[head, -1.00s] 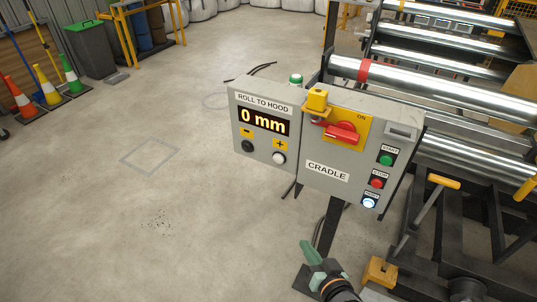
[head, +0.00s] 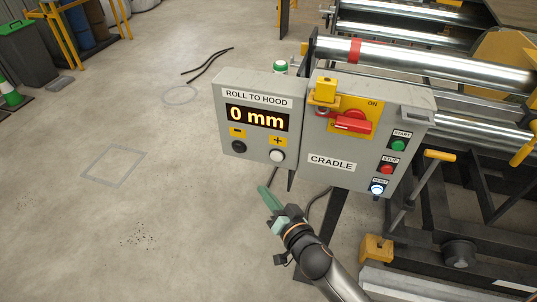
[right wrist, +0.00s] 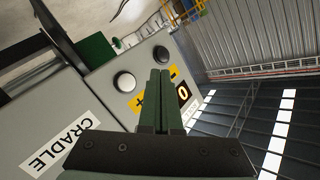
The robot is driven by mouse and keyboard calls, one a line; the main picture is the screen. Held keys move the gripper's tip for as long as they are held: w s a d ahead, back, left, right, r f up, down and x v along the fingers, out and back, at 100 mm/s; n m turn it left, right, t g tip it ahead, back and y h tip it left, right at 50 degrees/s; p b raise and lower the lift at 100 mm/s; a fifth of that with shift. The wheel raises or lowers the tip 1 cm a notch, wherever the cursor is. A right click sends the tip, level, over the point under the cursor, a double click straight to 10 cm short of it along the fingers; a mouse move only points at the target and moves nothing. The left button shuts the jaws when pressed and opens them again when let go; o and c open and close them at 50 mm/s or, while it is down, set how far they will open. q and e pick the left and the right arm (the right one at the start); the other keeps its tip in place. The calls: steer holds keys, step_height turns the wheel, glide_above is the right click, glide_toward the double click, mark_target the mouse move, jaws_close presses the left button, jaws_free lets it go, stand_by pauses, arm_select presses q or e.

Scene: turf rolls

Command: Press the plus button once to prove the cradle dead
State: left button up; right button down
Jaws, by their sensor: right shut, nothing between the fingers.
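The grey control box stands on a post, its CRADLE panel (head: 340,182) on the right. In the right wrist view the shut fingers (right wrist: 160,75) point up beside the plus button (right wrist: 124,81). My left gripper is out of view.
The box also carries a red rotary switch handle (head: 352,123), a yellow block (head: 324,91), a green START button (head: 398,145), a red STOP button (head: 387,169) and a lit white-blue button (head: 377,189). Steel rollers (head: 430,62) stand behind. Floor at left is open.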

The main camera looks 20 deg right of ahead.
mark_target(277, 156)
steer(key=shift+w+a, duration=0.1)
stand_by(0.3)
steer(key=w+d, duration=0.5)
steer(key=w, duration=0.2)
steer(key=shift+w, duration=0.15)
stand_by(1.4)
steer(key=shift+r, duration=0.1)
stand_by(0.7)
steer(key=shift+w+d, duration=0.25)
steer(key=shift+w, duration=0.1)
